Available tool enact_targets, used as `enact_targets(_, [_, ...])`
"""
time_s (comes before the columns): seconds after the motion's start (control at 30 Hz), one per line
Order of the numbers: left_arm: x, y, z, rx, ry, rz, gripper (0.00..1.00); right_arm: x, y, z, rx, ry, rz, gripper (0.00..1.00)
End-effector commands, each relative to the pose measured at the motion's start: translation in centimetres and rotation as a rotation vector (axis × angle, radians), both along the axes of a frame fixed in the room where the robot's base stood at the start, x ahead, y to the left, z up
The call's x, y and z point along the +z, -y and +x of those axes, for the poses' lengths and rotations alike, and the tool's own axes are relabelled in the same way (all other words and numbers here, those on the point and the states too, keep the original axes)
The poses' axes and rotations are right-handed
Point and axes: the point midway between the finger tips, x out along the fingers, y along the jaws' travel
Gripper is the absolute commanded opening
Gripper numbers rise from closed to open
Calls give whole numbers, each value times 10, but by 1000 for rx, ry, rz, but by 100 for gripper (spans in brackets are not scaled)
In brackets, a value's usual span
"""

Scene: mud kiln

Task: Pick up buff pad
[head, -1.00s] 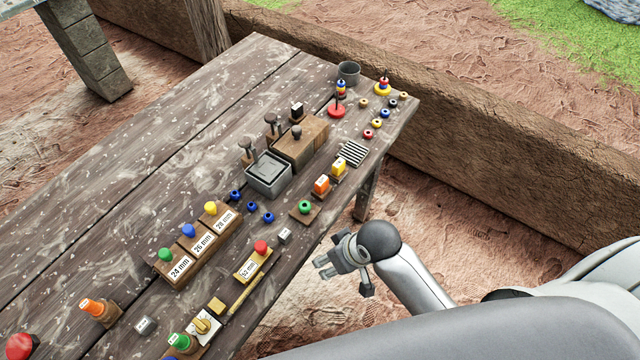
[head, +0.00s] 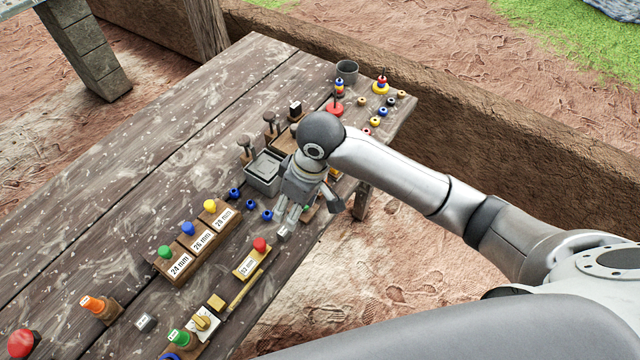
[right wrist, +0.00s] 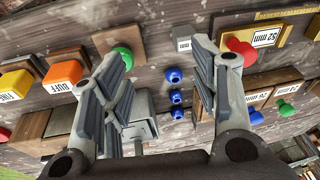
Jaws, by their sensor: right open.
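The buff pad (right wrist: 61,78) is an orange block with a white BUFF label on a dark base, at the left of the right wrist view. In the head view my right gripper and wrist hide it. My right gripper (head: 291,214) is over the front part of the table, pointing down, its fingers apart. In the right wrist view the open fingers (right wrist: 163,58) hold nothing, and the buff pad lies outside them, beside the left finger. My left gripper is not in view.
A yellow FINE block (right wrist: 16,86) sits beside the buff pad. A green knob (right wrist: 122,54) on a wooden plate is near the left finger. Blue rings (right wrist: 175,97) and a grey box (head: 262,178) are close by. The table's (head: 150,140) left side is largely clear.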

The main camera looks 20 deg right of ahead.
Motion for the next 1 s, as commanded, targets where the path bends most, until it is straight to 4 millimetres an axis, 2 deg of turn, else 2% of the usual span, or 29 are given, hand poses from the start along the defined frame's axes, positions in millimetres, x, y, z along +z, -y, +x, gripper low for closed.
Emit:
enact_targets(0.03, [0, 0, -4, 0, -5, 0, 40, 9, 11, 16, -4, -4, -40, 55])
enact_targets(0.2, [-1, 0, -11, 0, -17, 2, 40, 34, 44, 46, -42, -52, -141, 55])
enact_targets(0.3, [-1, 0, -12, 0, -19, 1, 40, 48, 61, 59, -77, -73, -180, 55])
enact_targets(0.47, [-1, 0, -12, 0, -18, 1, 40, 61, 77, 69, -112, -93, -212, 55])
enact_targets(0.57, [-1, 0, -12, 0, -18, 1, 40, 56, 80, 71, -121, -99, -216, 55])
enact_targets(0.8, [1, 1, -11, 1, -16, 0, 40, 19, 80, 71, -120, -99, -216, 55])
enact_targets(1.0, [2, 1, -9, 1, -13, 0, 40, 4, 79, 72, -121, -97, -216, 55])
